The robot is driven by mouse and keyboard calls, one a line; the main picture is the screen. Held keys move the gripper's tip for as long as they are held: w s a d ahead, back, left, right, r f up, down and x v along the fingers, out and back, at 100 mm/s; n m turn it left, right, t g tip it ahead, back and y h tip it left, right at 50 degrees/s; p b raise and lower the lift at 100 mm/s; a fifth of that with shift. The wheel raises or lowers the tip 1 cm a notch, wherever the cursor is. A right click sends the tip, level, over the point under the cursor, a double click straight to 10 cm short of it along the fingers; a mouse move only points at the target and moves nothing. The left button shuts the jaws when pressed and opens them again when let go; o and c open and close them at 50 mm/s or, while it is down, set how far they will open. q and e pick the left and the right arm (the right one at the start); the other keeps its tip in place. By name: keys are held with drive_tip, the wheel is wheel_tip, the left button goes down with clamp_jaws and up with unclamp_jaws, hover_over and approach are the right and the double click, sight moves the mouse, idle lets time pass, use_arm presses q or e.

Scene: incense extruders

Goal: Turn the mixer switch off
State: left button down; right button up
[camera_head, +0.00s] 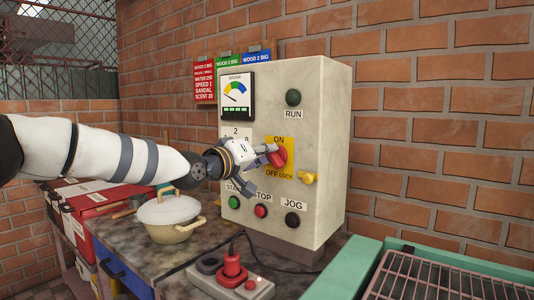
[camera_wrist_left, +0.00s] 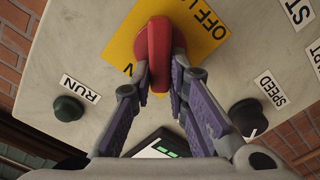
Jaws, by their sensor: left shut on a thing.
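The mixer switch (camera_head: 279,156) is a red rotary handle on a yellow plate (camera_head: 287,144) marked ON above and OFF LOCK below, on the front of the beige control box (camera_head: 325,150). My left gripper (camera_head: 268,160) is at the switch, coming from the left. In the left wrist view my left gripper (camera_wrist_left: 159,85) has its fingers shut on both sides of the red switch (camera_wrist_left: 154,45). The handle's exact angle against the ON and OFF marks is partly hidden by the gripper. My right gripper is not in view.
Below the plate are green, red and black buttons; a yellow lock piece (camera_head: 309,178) sticks out to the right. A lidded pot (camera_head: 170,215) stands on the table at left. A red plug-like device (camera_head: 232,272) and a teal-framed rack (camera_head: 440,275) are in front.

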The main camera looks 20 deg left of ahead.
use_arm(q)
drive_tip(key=shift+w+a+f+n+b, duration=0.1)
drive_tip(key=shift+f+n+b, duration=0.15)
drive_tip(key=shift+n, duration=1.35)
drive_tip(key=shift+s+a+f+n+b, duration=0.1)
drive_tip(key=shift+f+n+b, duration=0.15)
drive_tip(key=shift+n, duration=1.35)
drive_tip(key=shift+w+f+n+b, duration=0.1)
drive_tip(key=shift+f+n+b, duration=0.15)
drive_tip(key=shift+n, duration=1.35)
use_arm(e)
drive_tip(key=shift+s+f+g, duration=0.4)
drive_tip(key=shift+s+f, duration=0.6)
use_arm(q)
drive_tip(key=c, duration=1.6)
unclamp_jaws()
drive_tip(key=shift+o, duration=0.2)
